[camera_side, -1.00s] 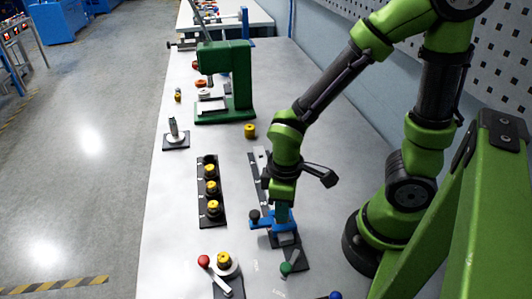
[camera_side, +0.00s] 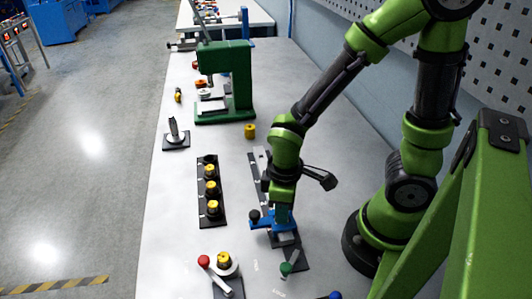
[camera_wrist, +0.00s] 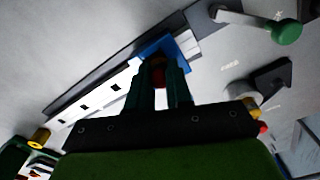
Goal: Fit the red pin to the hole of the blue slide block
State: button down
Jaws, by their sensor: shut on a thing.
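The blue slide block (camera_side: 262,222) sits on a rail at the front middle of the table, under my gripper (camera_side: 282,217). In the wrist view the blue block (camera_wrist: 152,48) shows just beyond my gripper (camera_wrist: 160,68). The red pin (camera_wrist: 158,74) shows as a dark red piece between the two fingers, and my gripper is shut on it. The pin's lower end and the hole are hidden, so I cannot tell whether the pin is in the hole.
A black rack (camera_side: 210,190) with yellow pulleys lies left of the rail. A red-knobbed lever (camera_side: 204,261) and a green-knobbed lever (camera_side: 286,268) stand in front. A green press (camera_side: 238,85) stands behind. A loose yellow pulley (camera_side: 250,131) lies beyond the rail.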

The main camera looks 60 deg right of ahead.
jog(key=c, duration=1)
grip_release()
jog(key=shift+o, duration=0.2)
notch_tip(320, 180, up, 17)
jog(key=d+r+m+t, duration=0.1)
jog(key=m+t, duration=0.1)
jog(key=w+d+r+m+t+y, duration=0.1)
jog(key=m+t, duration=0.1)
jog(key=m, duration=0.1)
jog(key=w+d+r+m+t+y, duration=0.1)
jog(key=m+t, duration=0.2)
jog(key=shift+w+d, duration=0.15)
jog(key=shift+d, duration=0.25)
